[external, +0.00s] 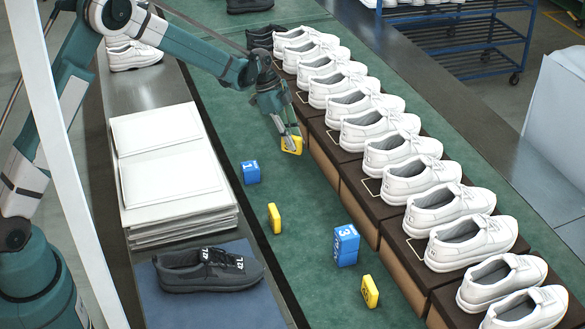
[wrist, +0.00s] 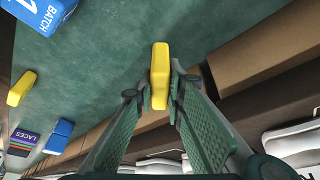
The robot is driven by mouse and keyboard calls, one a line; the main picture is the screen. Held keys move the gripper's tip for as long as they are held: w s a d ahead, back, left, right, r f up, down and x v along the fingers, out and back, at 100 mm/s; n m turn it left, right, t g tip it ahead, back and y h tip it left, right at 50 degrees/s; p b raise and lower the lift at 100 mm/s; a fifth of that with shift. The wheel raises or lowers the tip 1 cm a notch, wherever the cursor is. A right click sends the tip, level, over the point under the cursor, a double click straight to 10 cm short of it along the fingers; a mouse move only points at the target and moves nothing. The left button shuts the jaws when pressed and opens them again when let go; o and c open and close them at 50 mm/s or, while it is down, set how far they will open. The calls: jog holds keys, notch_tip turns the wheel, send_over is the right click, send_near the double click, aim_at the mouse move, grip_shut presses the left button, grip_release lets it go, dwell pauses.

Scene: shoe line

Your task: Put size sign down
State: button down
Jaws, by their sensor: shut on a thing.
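My gripper (external: 289,135) is shut on a yellow size sign (external: 293,145), beside the front of the brown shoe boxes. In the wrist view the sign (wrist: 160,75) stands out between the two fingertips (wrist: 160,92). Whether its lower edge touches the green surface cannot be told. Another yellow sign (external: 274,218) stands on the green surface, and a third (external: 370,291) stands nearer the camera. The print on the held sign is too small to read.
A blue block marked 1 (external: 250,172) and a blue block marked 3 (external: 346,245) stand on the green surface (external: 310,270). White shoes (external: 400,152) line the brown boxes (external: 362,208) at right. A white stack (external: 172,185) and a dark shoe (external: 208,268) lie left.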

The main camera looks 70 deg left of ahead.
aim_at(292, 152)
jog(key=shift+f, duration=0.2)
jog(key=shift+f+b, duration=0.3)
jog(key=shift+f, duration=1.45)
jog(key=shift+f, duration=0.15)
jog(key=c, duration=2.4)
grip_release()
jog(key=shift+o, duration=0.2)
jog(key=p+v, duration=0.1)
jog(key=v, duration=1.1)
jog(key=shift+p, duration=0.35)
jog(key=shift+d+r, duration=0.1)
jog(key=shift+r, duration=0.1)
